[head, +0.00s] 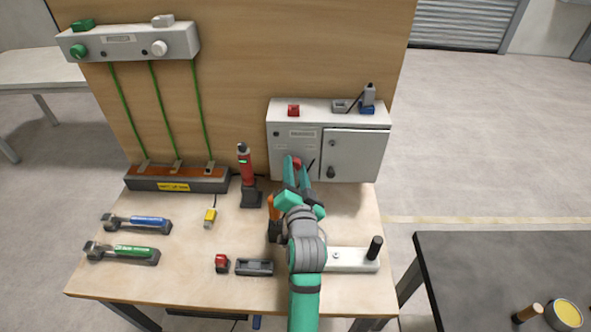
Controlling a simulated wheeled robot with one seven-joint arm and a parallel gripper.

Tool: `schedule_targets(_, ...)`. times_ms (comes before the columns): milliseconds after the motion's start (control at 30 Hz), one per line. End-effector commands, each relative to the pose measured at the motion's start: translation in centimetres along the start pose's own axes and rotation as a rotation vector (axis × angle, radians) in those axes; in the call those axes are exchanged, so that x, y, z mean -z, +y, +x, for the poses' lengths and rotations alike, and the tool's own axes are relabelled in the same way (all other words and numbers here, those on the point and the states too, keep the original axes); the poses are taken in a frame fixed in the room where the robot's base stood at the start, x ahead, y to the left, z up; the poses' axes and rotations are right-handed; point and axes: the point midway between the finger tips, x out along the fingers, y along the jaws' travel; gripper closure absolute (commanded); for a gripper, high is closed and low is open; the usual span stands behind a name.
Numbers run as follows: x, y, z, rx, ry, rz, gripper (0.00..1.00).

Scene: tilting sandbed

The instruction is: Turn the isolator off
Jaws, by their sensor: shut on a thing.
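The isolator's light grey box (355,150) stands at the back right of the workbench. It has a left panel with a label and a right door with a dark handle (331,172). A red rotary handle (297,162) shows low on the left panel, partly hidden by my gripper. My gripper (299,168), teal, reaches from the front with a finger on each side of the red handle and is shut on it. The handle's exact angle is hard to tell at this size.
A red block (293,110) and a blue padlock-like item (367,106) sit on the box top. A red and black tester (246,170) stands left of my arm. Blue (140,222) and green (125,252) handled tools lie at left. A white plate with a black post (375,248) is at right.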

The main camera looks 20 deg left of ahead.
Motion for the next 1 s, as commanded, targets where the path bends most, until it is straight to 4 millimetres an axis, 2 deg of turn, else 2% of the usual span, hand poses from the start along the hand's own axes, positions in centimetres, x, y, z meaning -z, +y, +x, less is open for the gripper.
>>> schedule_targets(300, 0.11, -0.15, -0.01, -0.019, -0.02, -0.223, 0.9)
schedule_targets(667, 0.1, -0.13, -0.01, -0.022, -0.023, -0.259, 0.9)
schedule_targets(700, 0.1, -0.13, -0.01, -0.022, -0.023, -0.259, 0.63)
schedule_targets(767, 0.1, -0.13, -0.02, -0.022, -0.023, -0.258, 0.49)
schedule_targets(1000, 0.08, -0.11, -0.01, -0.023, -0.024, -0.257, 0.49)
